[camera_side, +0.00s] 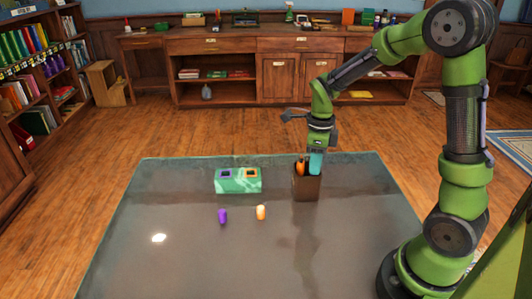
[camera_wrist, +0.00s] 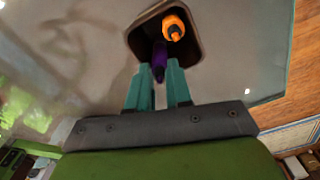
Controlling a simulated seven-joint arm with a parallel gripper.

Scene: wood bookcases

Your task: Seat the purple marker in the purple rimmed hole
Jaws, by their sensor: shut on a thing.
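The purple marker (camera_wrist: 159,58) stands inside the dark brown holder (camera_side: 306,188), seen from above in the wrist view. My gripper (camera_wrist: 158,88) has its teal fingers on either side of the marker and is shut on it. In the side view my gripper (camera_side: 315,161) is at the holder's mouth and hides the purple marker. The green block (camera_side: 238,186) stands left of the holder, with the purple rimmed hole (camera_side: 226,173) on its left and an orange rimmed hole (camera_side: 251,173) on its right. Both holes look empty.
An orange marker (camera_wrist: 173,27) stands in the same holder, close beside the purple one. A small purple piece (camera_side: 222,216) and an orange piece (camera_side: 261,212) stand on the grey table (camera_side: 170,265) in front of the block. The table's left side is clear.

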